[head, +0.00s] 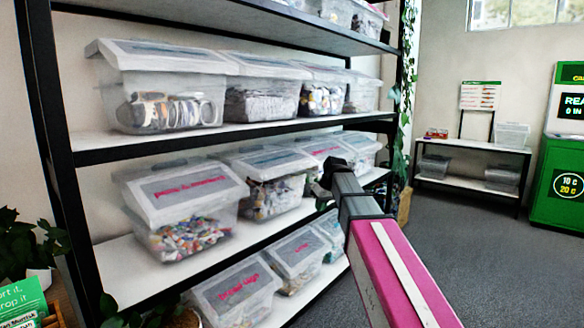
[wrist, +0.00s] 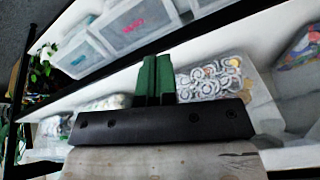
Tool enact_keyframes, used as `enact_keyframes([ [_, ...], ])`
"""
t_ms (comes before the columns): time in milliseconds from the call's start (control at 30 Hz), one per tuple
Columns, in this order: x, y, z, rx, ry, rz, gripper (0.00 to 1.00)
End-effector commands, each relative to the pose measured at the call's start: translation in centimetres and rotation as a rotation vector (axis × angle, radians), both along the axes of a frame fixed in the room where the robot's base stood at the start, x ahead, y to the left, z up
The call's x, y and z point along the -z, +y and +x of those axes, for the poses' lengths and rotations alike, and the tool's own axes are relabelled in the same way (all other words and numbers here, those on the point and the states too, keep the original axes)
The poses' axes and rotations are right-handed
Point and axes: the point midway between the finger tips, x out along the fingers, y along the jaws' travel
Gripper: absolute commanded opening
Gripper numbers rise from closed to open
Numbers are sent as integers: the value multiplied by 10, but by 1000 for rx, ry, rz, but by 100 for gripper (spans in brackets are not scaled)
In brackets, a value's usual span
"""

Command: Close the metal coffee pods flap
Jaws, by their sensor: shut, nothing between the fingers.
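In the wrist view a clear bin of round, silvery pods (wrist: 213,80) shows just right of my fingers; these look like the metal coffee pods. Pale translucent plastic (wrist: 262,105) lies along its right side, but I cannot tell whether this is its flap or the bin wall. My gripper (wrist: 156,62) has two green fingers pressed together, with nothing between them. In the head view my gripper (head: 322,190) is at the middle shelf, in front of the bins at its far end. My arm hides part of them, and I cannot tell the flap's position there.
A black-framed rack with white shelves (head: 130,262) holds rows of clear lidded bins, including one with a pink label (head: 195,188). Leafy plants (head: 397,95) hang by the rack's far post. A low side shelf (head: 470,146) and green machine (head: 562,185) stand right. Carpet (head: 500,260) between is clear.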

Motion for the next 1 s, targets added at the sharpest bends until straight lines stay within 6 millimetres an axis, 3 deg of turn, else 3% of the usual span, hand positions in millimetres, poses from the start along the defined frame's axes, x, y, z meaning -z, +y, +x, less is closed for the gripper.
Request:
enact_keyframes([
  [33, -25, 9, 11, -31, -21, 7, 0],
  [300, -146, 49, 32, -199, -122, 40, 0],
  [500, -208, 67, 34, -286, -174, 53, 0],
  [700, -223, 73, 33, -315, -190, 56, 0],
  [1000, -188, 90, 45, -316, -187, 56, 0],
])
